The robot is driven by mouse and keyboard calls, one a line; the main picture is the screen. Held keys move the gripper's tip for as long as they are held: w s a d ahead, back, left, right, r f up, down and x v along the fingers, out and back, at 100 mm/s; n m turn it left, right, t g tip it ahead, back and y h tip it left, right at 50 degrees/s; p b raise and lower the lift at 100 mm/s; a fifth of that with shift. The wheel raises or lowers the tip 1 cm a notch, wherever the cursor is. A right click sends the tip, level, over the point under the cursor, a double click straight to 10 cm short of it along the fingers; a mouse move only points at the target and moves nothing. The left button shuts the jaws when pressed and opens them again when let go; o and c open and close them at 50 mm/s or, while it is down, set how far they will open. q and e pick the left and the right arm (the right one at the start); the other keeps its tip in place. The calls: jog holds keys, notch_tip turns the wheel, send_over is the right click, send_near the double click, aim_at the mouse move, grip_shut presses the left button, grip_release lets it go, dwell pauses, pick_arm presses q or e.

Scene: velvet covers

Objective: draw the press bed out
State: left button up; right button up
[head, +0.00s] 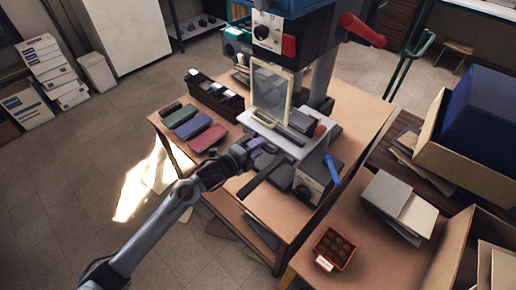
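The press (290,45) stands on a wooden table, with a dial and red parts on its head. Its press bed (297,146) is a pale flat plate under the head, above dark rails (262,178) that reach toward the near side. A clear guard with a cream frame (288,95) stands upright over the bed's far left part. A pale bar handle (262,122) shows at its foot. My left gripper (250,148) is at the bed's left edge, beside a small purple piece (262,144). Its fingers are too small to read, and contact is unclear. My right gripper is out of view.
Green, blue and maroon covers (208,138) lie at the table's left, before a dark box (215,98). A blue-handled lever (333,168) stands at the bed's right. A side table holds a red compartment tray (335,250) and grey boards (400,203).

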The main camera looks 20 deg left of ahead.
pick_arm(q)
jog(key=shift+w+d, duration=0.15)
jog(key=shift+w, duration=0.1)
jog(key=shift+c, duration=0.3)
grip_shut()
